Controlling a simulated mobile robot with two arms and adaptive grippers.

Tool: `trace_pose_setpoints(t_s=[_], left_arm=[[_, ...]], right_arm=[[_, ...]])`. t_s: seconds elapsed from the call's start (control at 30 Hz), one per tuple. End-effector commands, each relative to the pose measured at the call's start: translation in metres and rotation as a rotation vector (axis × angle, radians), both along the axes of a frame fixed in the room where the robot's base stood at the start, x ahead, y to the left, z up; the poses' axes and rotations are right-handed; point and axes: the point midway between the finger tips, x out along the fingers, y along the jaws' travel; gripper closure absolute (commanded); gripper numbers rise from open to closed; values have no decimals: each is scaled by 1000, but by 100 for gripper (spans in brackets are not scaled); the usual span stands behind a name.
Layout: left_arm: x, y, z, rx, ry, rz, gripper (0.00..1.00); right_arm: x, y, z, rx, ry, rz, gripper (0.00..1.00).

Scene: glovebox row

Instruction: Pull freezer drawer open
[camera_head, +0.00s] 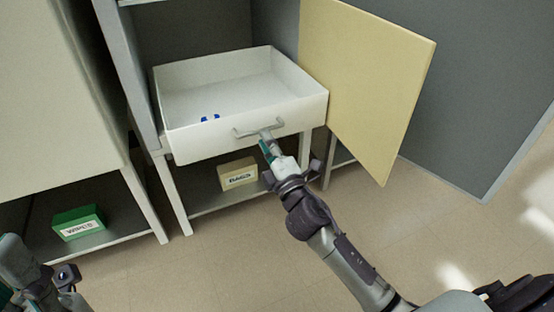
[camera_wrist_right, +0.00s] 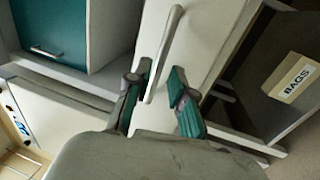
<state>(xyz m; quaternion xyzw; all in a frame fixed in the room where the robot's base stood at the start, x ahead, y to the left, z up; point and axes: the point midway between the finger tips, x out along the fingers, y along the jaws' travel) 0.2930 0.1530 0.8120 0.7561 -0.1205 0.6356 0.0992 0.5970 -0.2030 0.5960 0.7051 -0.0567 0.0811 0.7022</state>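The white freezer drawer (camera_head: 185,143) is pulled out of its cabinet, with its inside showing from above. A small blue item (camera_head: 210,118) lies in it near the front wall. The grey bar handle (camera_head: 245,133) is on the drawer's front; it also shows in the right wrist view (camera_wrist_right: 168,38). My right gripper (camera_head: 268,141) is at the handle. In the wrist view its teal fingers (camera_wrist_right: 157,88) stand apart on either side of the bar, with a visible gap. My left arm shows at the lower left; its fingers cannot be made out clearly.
A pale yellow door (camera_head: 368,80) stands swung open to the right of the drawer. A box marked BAGS (camera_head: 238,173) is on the shelf below. A green box (camera_head: 78,222) is on the lower left shelf. The floor in front is clear.

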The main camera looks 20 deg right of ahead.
Motion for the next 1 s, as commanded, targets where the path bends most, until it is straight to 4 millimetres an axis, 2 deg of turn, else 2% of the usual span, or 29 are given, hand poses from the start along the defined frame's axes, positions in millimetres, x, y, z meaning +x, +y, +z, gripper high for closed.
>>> trace_pose_setpoints(t_s=[0.03,0.2,0.4,0.57,1.0], left_arm=[[0,0,0,0,-1,0,60],[0,0,0,-1,-2,0,60],[0,0,0,-1,-2,0,60],[-1,0,0,-1,-2,0,60],[0,0,0,-1,-2,0,60]], right_arm=[[-13,0,-4,1,4,0,77],[-47,-1,-11,3,4,1,77],[-72,-2,-15,2,2,-1,77],[-78,-3,-16,-1,0,0,77],[-78,-1,-15,3,-1,5,77]])
